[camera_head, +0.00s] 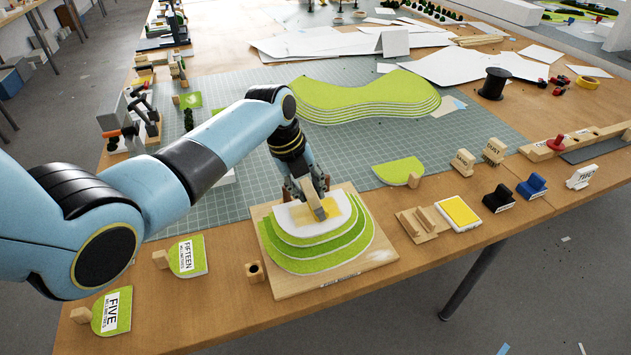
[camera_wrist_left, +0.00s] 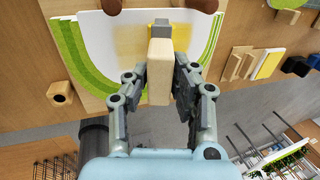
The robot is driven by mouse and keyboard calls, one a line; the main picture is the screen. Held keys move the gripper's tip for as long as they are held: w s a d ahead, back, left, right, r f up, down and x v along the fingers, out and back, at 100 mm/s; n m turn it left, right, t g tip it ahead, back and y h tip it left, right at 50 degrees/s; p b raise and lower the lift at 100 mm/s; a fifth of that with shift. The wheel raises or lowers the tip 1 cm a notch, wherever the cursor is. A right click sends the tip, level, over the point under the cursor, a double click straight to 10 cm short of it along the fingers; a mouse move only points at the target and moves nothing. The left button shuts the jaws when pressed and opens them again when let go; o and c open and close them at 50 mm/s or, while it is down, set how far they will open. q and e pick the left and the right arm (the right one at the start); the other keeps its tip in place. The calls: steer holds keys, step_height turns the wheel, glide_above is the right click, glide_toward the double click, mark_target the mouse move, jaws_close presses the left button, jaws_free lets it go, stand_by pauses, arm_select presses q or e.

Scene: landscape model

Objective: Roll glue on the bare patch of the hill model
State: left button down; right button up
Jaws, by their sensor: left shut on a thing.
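The hill model (camera_head: 318,250) is a stack of green stepped layers on a wooden board (camera_head: 380,253), near the table's front edge. Its top has a white bare patch (camera_head: 290,215) with a yellowish area on it. The patch also shows in the left wrist view (camera_wrist_left: 100,38). My left gripper (camera_head: 316,203) is over the patch and is shut on a glue roller with a wooden handle (camera_wrist_left: 160,72). A grey part (camera_wrist_left: 160,25) shows at the handle's far end. Whether the roller touches the patch is hard to tell. My right gripper is not in view.
A wooden holder (camera_head: 424,226) and a yellow pad (camera_head: 459,213) lie to the right, with several stamps beyond. A small wooden block with a hole (camera_head: 255,271) and cards labelled FIFTEEN (camera_head: 187,257) and FIVE (camera_head: 112,311) are to the left. A larger green model (camera_head: 365,92) lies behind.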

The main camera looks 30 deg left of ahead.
arm_select(q)
steer(key=shift+s+a+f+p, duration=0.15)
steer(key=shift+s+a+p, duration=0.2)
steer(key=shift+s+a, duration=0.3)
steer(key=shift+s+a+f+p, duration=0.1)
steer(key=shift+s+a+p, duration=0.25)
steer(key=shift+s, duration=0.35)
steer(key=shift+s+a+r+p, duration=0.1)
steer(key=shift+s+a+p, duration=0.85)
steer(key=shift+s+a, duration=0.4)
steer(key=shift+w+d+b, duration=0.45)
steer(key=shift+d, duration=0.2)
steer(key=shift+w+d+r+b, duration=0.1)
steer(key=shift+w+d+b, duration=0.25)
steer(key=shift+w+d, duration=0.75)
steer(key=shift+w+d+r+b, duration=0.1)
steer(key=shift+w+d+b, duration=0.4)
steer(key=shift+w, duration=0.35)
steer(key=shift+w+d+r+b, duration=0.1)
steer(key=shift+w+d+b, duration=0.2)
steer(key=shift+w+d, duration=0.4)
steer(key=shift+w+d+f+b, duration=0.1)
steer(key=shift+w+d+b, duration=0.5)
steer(key=shift+w, duration=0.2)
steer(key=shift+w+d+f+b, duration=0.1)
steer(key=shift+w+d+b, duration=0.45)
steer(key=shift+w, duration=0.25)
steer(key=shift+a+r, duration=0.1)
steer(key=shift+r, duration=0.1)
